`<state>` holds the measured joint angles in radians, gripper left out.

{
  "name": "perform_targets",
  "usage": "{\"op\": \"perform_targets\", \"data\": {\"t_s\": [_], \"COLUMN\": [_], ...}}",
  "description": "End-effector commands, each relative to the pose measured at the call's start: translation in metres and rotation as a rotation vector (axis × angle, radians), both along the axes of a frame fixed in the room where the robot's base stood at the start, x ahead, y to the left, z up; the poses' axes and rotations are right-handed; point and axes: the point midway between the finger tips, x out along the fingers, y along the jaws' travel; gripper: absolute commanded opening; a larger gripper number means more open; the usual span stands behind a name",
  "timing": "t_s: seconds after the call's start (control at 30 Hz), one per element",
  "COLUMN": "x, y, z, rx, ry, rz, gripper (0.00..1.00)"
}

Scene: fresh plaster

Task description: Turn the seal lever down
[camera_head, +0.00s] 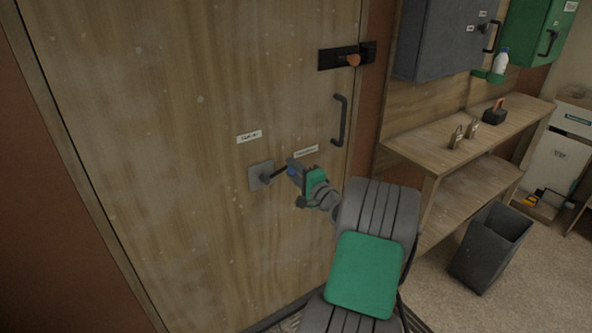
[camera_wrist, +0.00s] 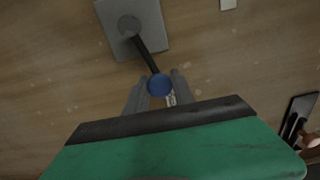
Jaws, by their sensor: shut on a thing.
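The seal lever is a dark rod on a square grey plate (camera_head: 261,176) on the wooden door (camera_head: 200,90). In the head view the rod (camera_head: 279,173) points right and slightly up from the plate. In the wrist view the rod (camera_wrist: 147,56) ends in a round blue knob (camera_wrist: 159,85). My gripper (camera_head: 294,172) is at the knob, its two grey fingers (camera_wrist: 157,88) on either side of it, shut on it. The gripper partly hides the lever's end in the head view.
A wooden shelf (camera_head: 410,150) with padlocks and a grey bin (camera_head: 490,247) stand to the right.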

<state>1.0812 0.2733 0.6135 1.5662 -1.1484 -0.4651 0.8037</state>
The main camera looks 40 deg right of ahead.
Motion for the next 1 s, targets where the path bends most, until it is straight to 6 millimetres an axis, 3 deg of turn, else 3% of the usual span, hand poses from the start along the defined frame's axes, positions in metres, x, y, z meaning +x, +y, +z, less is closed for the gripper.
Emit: {"op": "perform_targets", "data": {"t_s": [0.07, 0.1, 0.33, 0.67, 1.0], "x": [0.000, 0.000, -0.001, -0.008, -0.071], "y": [0.001, 0.001, 0.000, -0.001, 0.007], "z": [-0.002, -0.002, -0.002, -0.001, -0.002], "rx": [0.004, 0.004, 0.002, 0.002, 0.002], "ry": [0.002, 0.002, 0.003, 0.002, 0.002], "rz": [0.003, 0.003, 0.000, -0.002, -0.003], "gripper": [0.00, 0.33, 0.51, 0.52, 0.52]}}
